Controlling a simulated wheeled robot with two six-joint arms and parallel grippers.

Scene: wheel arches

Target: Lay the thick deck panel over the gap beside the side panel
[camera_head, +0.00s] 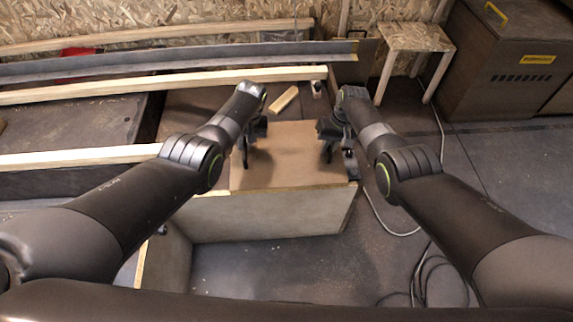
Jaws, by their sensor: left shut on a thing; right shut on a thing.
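The deck panel (288,158) is a flat tan-brown board between my two grippers. My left gripper (246,153) is shut on its left part and my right gripper (329,152) on its right part. The panel looks about level, over or on a box-like frame. A pale upright panel (262,216) stands below its front edge and looks like the side panel. I cannot tell whether the deck panel touches it. The gap is not clearly visible; the deck panel and my arms cover that area.
Long pale timber rails (160,84) and a grey rail (190,60) run behind and to the left. A small wood block (284,100) lies behind the panel. A wooden stool (415,40) and a brown cabinet (505,75) stand back right. Cables (425,275) lie on the floor at right.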

